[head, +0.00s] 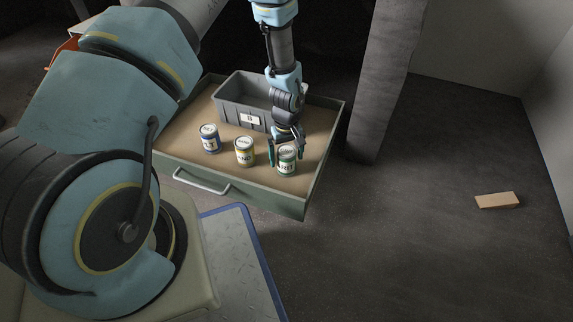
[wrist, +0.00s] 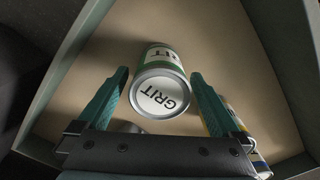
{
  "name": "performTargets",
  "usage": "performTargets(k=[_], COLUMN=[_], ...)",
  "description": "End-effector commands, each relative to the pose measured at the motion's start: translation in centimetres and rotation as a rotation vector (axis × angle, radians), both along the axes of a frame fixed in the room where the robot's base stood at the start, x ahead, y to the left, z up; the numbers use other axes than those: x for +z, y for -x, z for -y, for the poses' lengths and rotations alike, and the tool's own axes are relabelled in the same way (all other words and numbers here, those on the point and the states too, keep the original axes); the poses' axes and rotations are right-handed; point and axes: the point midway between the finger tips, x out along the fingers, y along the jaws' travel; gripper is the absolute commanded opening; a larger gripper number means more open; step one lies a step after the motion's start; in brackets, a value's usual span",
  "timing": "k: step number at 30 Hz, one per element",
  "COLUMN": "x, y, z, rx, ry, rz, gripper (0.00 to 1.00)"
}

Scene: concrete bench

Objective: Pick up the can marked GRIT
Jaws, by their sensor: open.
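The can marked GRIT (head: 287,161) is green and white and stands upright in the open drawer, at the right of a row of three cans. In the wrist view its lid (wrist: 160,96) reads GRIT and lies between my two fingers. My gripper (head: 287,156) is open, pointing down, with one finger on each side of the can. The wrist view also shows my gripper (wrist: 160,92), with a visible gap between each finger and the can.
A yellow-banded can (head: 245,152) stands just left of the GRIT can, and a blue-banded can (head: 210,139) farther left. A grey bin (head: 229,109) labelled B stands behind them. The drawer (head: 250,196) has raised walls. A wooden block (head: 497,200) lies on the floor at right.

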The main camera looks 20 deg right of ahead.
Motion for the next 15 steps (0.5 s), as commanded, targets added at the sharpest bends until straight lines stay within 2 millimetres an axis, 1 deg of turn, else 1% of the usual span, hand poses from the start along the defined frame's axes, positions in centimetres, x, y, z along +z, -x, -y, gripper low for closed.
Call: performTargets(k=[1, 3, 5, 11, 15], x=[-1.4, -2.2, -2.4, -2.3, -2.3], y=[0.1, 0.1, 0.0, 0.0, 0.0], z=[0.0, 0.0, 0.0, 0.0, 0.0], rx=[0.0, -0.001, -0.001, 0.0, 0.0], ry=[-0.001, -0.001, 0.0, 0.0, 0.0], rz=[-0.001, -0.001, 0.0, 0.0, 0.0], gripper=[1.0, 1.0, 1.0, 1.0, 0.85])
